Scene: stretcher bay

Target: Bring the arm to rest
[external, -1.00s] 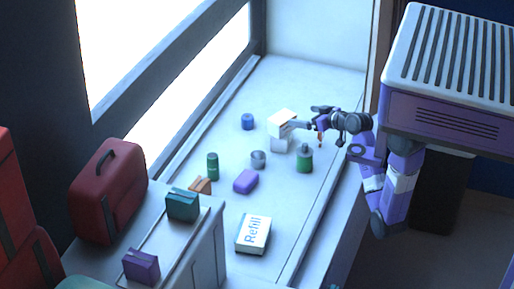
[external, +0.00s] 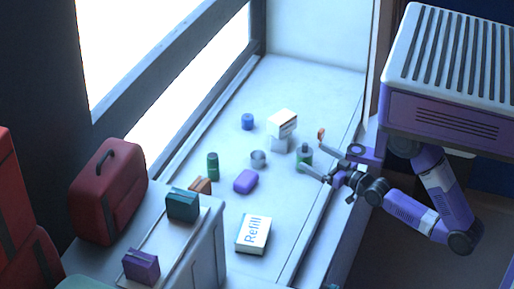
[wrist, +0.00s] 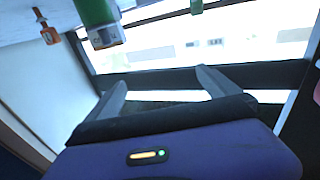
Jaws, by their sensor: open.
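My gripper (external: 313,158) is open and empty at the right edge of the white counter (external: 290,215), its two fingers pointing left over the surface. My arm is bent, with its elbow low at the right. A dark green bottle (external: 305,158) stands close to the fingertips; I cannot tell how wide the gap is. In the wrist view both spread fingers (wrist: 161,82) show nothing between them. A green container with a pale label (wrist: 97,22) and a small orange object (wrist: 48,33) are at the upper left there.
White boxes (external: 283,122), a blue can (external: 248,121), a grey cup (external: 258,159), a purple block (external: 246,181), a green cylinder (external: 212,165) and a "Refill" box (external: 253,235) are on the counter. A red case (external: 108,190) stands at left. Clear counter lies right of the Refill box.

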